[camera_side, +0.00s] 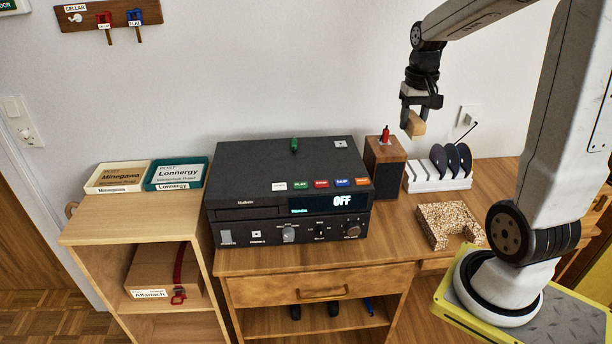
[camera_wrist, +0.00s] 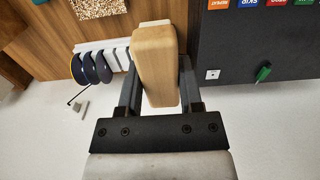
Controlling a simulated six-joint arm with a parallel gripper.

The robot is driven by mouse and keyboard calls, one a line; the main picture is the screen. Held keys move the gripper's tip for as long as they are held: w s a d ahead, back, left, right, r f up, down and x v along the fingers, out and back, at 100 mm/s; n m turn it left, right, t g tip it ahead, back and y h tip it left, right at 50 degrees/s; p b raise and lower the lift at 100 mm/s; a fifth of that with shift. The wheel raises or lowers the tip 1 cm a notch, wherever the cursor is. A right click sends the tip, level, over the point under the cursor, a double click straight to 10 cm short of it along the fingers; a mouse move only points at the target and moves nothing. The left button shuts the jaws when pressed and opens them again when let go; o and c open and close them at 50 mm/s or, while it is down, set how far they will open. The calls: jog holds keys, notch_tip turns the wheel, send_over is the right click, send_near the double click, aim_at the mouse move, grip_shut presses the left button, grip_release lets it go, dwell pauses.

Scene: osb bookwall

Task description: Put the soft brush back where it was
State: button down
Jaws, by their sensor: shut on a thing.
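The soft brush (camera_side: 416,125) shows as a small pale wooden block between the fingers of my gripper (camera_side: 415,110). My gripper is shut on it and holds it in the air, above and right of the wooden box with the dark front. In the wrist view the brush's light wooden body (camera_wrist: 157,65) lies lengthwise between the two fingers of my gripper (camera_wrist: 158,90). A whitish strip shows at its far end; I cannot tell whether it is bristles.
The dark-fronted box (camera_side: 385,166) carries a red object (camera_side: 385,134). A white rack (camera_side: 440,182) holds dark discs. A U-shaped chipboard piece (camera_side: 437,226) lies in front. A black deck (camera_side: 290,185) bears a green object (camera_side: 294,145). Labelled trays (camera_side: 177,173) stand left.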

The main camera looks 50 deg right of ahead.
jog(key=s, duration=0.2)
send_over(397, 234)
notch_tip(397, 234, down, 22)
jog(key=shift+f, duration=0.4)
dwell(0.3)
jog(key=shift+f, duration=2.2)
jog(key=shift+f, duration=1.8)
